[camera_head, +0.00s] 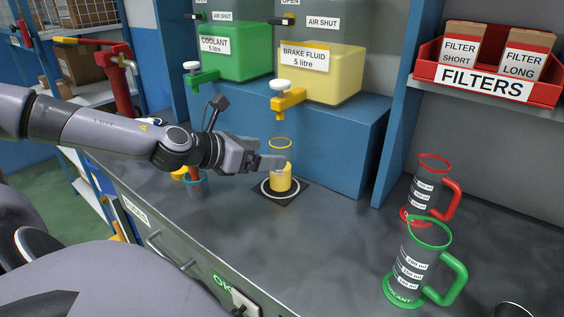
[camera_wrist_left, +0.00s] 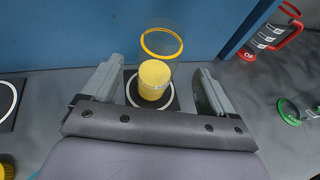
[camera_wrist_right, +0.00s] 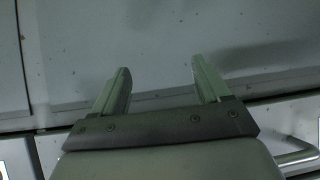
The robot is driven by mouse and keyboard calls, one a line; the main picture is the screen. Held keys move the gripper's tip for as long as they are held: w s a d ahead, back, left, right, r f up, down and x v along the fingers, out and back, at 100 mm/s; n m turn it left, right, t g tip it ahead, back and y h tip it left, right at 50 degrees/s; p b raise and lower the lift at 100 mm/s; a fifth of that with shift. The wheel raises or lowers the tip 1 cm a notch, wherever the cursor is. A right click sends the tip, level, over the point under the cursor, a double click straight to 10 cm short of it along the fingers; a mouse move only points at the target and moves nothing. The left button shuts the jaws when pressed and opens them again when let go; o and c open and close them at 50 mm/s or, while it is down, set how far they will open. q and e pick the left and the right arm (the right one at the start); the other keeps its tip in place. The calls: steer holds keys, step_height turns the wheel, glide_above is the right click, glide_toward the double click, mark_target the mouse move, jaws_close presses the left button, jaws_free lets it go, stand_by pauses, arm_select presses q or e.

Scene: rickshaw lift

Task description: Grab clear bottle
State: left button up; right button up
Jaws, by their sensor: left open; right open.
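A clear container (camera_head: 281,178) with a yellow rim and yellow contents stands upright on a dark square pad with a white ring, under the brake fluid tap. It also shows in the left wrist view (camera_wrist_left: 155,76), ahead of and between the fingers. My left gripper (camera_head: 274,163) is open at the container, which partly hides behind it in the head view. I cannot tell whether a finger touches it. My right gripper (camera_wrist_right: 160,70) is open and empty in front of a grey surface. It is not in the head view.
A brake fluid tank (camera_head: 322,82) with a yellow tap (camera_head: 288,101) stands above. Left is a green coolant tank (camera_head: 235,52). A red-rimmed jug (camera_head: 425,187) and a green-rimmed jug (camera_head: 414,264) stand at right. The bench middle is clear.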

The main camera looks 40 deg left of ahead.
mark_target(272, 152)
arm_select(q)
steer(key=shift+p+x, duration=1.15)
steer(key=shift+x, duration=0.5)
steer(key=shift+w+a+f+b, duration=0.2)
steer(key=shift+w+b, duration=0.1)
steer(key=shift+b, duration=0.3)
steer(key=shift+w+d+f+b, duration=0.15)
steer(key=shift+w+d+b, duration=0.05)
steer(key=shift+w+b, duration=0.55)
steer(key=c, duration=1.3)
